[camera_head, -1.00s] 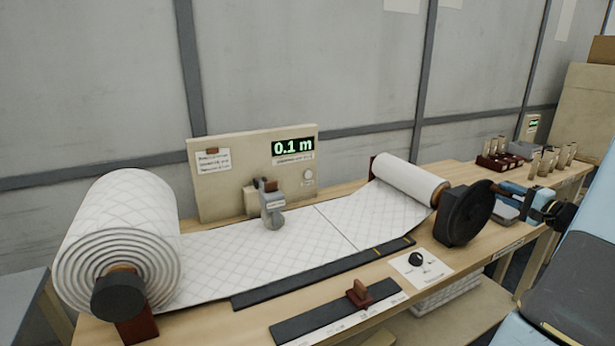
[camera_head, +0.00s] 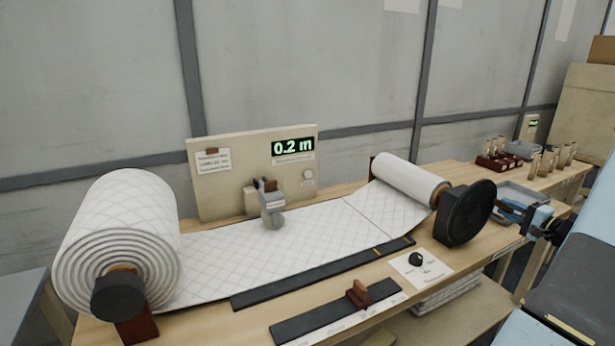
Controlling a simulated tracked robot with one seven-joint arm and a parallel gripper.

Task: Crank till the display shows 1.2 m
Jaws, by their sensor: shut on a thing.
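The display (camera_head: 292,146) on the beige panel reads 0.2 m in green. A large roll of white quilted wadding (camera_head: 122,232) stands at the left. Its sheet (camera_head: 270,252) runs right to a smaller take-up roll (camera_head: 408,179). A dark line crosses the sheet near the take-up roll. The black crank wheel (camera_head: 466,212) is at the right end of that roll. My gripper (camera_head: 520,211) is right of the wheel, low behind its rim, and shut on the crank handle. The handle itself is mostly hidden by the wheel and my gripper.
A grey measuring head (camera_head: 272,207) touches the sheet in front of the panel. A black knob (camera_head: 416,259) sits on a white plate. A red-brown slider (camera_head: 358,293) sits on a dark rail at the front. A grey tray (camera_head: 520,194) and several upright pegs (camera_head: 550,160) stand right.

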